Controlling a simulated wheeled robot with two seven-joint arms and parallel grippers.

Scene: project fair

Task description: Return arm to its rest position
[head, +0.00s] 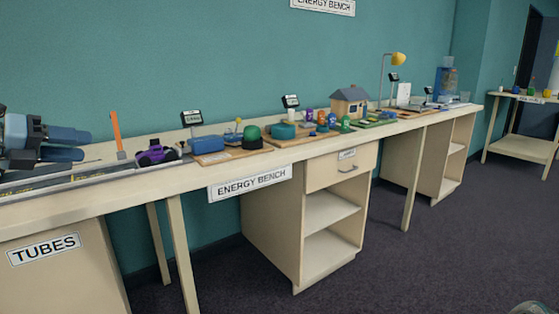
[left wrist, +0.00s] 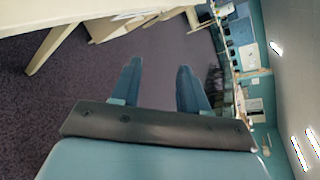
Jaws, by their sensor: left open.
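My left gripper (head: 66,144) is at the left edge of the head view, over the left end of the long bench. It also shows in the left wrist view (left wrist: 158,82), with its two blue fingers apart and nothing between them. Past the fingers in that view are dark carpet and the far side of the room. My left arm is mostly cut off by the picture's edge. A small rounded part shows at the bottom right corner of the head view; I cannot tell what it is. My right gripper is not clearly seen.
The long bench (head: 225,173) runs along the teal wall. A purple toy car (head: 158,155), a blue box (head: 207,143), a small model house (head: 349,102) and a yellow lamp (head: 398,59) stand on it. The carpet (head: 440,240) in front is clear.

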